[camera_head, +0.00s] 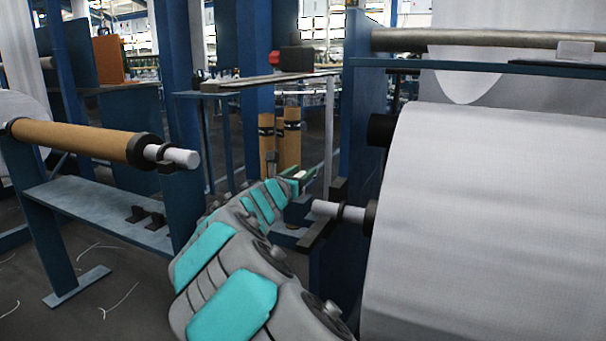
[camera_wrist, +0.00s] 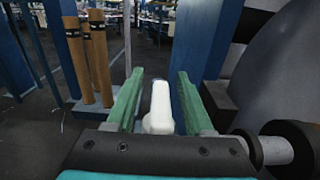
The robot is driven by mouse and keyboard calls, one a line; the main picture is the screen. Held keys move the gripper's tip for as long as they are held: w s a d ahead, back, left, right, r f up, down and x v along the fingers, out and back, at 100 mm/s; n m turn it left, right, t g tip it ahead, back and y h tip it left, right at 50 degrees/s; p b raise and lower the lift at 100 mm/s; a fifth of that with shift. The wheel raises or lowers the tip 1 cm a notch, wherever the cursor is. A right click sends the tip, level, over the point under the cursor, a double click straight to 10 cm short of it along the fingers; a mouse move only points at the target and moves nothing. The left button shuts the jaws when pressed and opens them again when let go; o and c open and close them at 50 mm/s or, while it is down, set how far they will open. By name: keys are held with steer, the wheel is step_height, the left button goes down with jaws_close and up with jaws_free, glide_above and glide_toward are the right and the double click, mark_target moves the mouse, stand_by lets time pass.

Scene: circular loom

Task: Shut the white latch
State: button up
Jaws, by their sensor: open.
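The white latch (camera_wrist: 159,108) is a pale, rounded bar in the wrist view. It shows between the two green fingers of my gripper (camera_wrist: 160,76), with a gap on each side. My gripper is open, and neither finger appears to touch the latch. The latch's lower end is close to the dark palm edge; whether they touch I cannot tell. In the head view my gripper (camera_head: 297,175) is small and far along my arm, beside the blue frame. A small white spot there may be the latch, and its mount is hidden.
A large white fabric roll (camera_head: 490,225) fills the right, with its shaft end (camera_head: 338,211) close to my arm. A blue post (camera_wrist: 205,45) stands just beyond the right finger. Brown tubes (camera_wrist: 97,55) stand at left. A brown roller (camera_head: 75,138) sits further left.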

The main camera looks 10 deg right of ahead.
steer(key=shift+w+d, duration=0.2)
steer(key=shift+d, duration=0.05)
jaws_close()
stand_by(0.3)
stand_by(0.9)
